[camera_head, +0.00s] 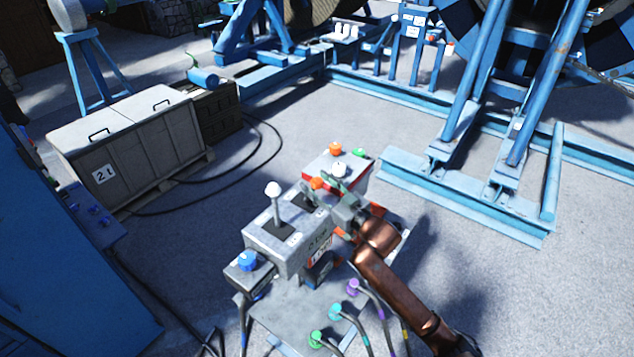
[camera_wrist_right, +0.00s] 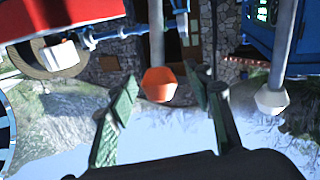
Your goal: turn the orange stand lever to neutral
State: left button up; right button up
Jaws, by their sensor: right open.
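The orange stand lever (camera_head: 317,183) has an orange knob and stands on the grey control stand (camera_head: 283,253). In the right wrist view the picture is upside down, and the orange knob (camera_wrist_right: 159,85) hangs on its grey rod between the two green fingers. My right gripper (camera_head: 333,188) is beside the orange knob in the head view, and its fingers (camera_wrist_right: 166,108) are apart with gaps on both sides of the knob. The lever's base is partly hidden by the gripper. My left gripper is not in view.
A white-knobbed lever (camera_head: 273,190) stands left of the orange one; a white knob (camera_wrist_right: 272,99) shows in the wrist view. A red-edged box (camera_head: 321,169) carries an orange button (camera_head: 335,148) and a green button (camera_head: 360,153). A blue button (camera_head: 247,261) sits at the stand's front left.

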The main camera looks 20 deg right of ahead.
jog(key=shift+w, duration=0.15)
jog(key=shift+c, duration=0.6)
grip_shut()
